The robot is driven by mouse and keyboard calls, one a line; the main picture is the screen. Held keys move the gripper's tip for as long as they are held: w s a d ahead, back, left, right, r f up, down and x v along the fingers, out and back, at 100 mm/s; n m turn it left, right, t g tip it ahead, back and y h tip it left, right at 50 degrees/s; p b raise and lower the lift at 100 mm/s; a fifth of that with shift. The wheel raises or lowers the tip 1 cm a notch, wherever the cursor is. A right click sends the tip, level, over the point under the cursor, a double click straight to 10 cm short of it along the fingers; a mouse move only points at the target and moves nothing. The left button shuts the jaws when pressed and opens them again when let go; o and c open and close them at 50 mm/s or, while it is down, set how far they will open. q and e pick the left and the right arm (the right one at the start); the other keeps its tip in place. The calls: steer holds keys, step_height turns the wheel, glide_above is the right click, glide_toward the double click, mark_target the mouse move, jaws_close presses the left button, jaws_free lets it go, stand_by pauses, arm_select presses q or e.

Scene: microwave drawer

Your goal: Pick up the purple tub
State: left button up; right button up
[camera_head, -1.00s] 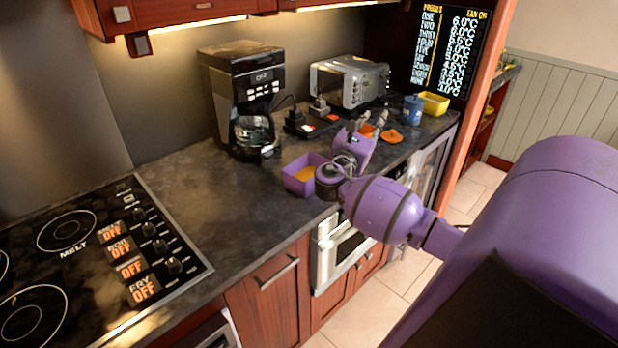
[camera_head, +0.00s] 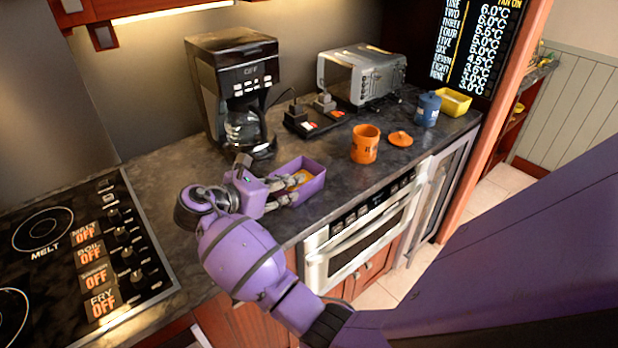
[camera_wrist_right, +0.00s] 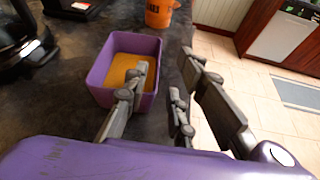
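The purple tub (camera_head: 313,170) is a square open container with an orange-yellow inside, standing upright on the dark counter near its front edge. It also shows in the right wrist view (camera_wrist_right: 101,71). My right gripper (camera_head: 293,188) is at the tub's near left side in the head view, with its fingers pointing at it. In the right wrist view the gripper (camera_wrist_right: 164,65) is open. One finger overlaps the tub's near right corner and the other is outside, to the right of the tub. I cannot tell whether a finger touches it. My left gripper is not in view.
A coffee maker (camera_head: 232,85) stands behind the gripper. An orange mug (camera_head: 365,143), orange lid (camera_head: 400,139), blue canister (camera_head: 427,108) and yellow tub (camera_head: 453,102) are to the right. A toaster oven (camera_head: 358,74) is at the back. The cooktop (camera_head: 75,245) is left.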

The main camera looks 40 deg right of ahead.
mark_target(311, 190)
steer(key=d+f, duration=0.1)
steer(key=d, duration=0.1)
steer(key=w+d+f, duration=0.1)
steer(key=d+f, duration=0.1)
steer(key=shift+f+x, duration=0.15)
steer(key=shift+x, duration=1.2)
steer(key=shift+f+x, duration=0.1)
steer(key=shift+x, duration=1.2)
steer(key=shift+a, duration=0.1)
steer(key=shift+s, duration=0.1)
steer(key=shift+c, duration=0.5)
jaws_close()
